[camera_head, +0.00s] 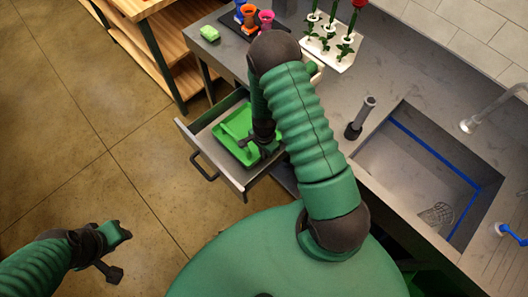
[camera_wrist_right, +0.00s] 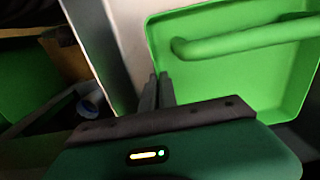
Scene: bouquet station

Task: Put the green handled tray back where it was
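The green handled tray (camera_head: 234,128) lies in the pulled-out drawer (camera_head: 246,180), partly covered by my right arm. In the right wrist view, the tray (camera_wrist_right: 215,85) fills the upper right, with its green bar handle (camera_wrist_right: 245,38) crossing it. My right gripper (camera_head: 258,146) is low over the tray. Its two fingers (camera_wrist_right: 158,90) are close together at the tray's near left corner, away from the handle. I see nothing clearly held between them. My left gripper (camera_head: 118,254) hangs over the floor at the lower left, away from the tray; its finger opening is unclear.
A sink (camera_head: 410,165) is at the right. A wooden shelf unit (camera_head: 165,40) stands at the back left. Open floor lies left.

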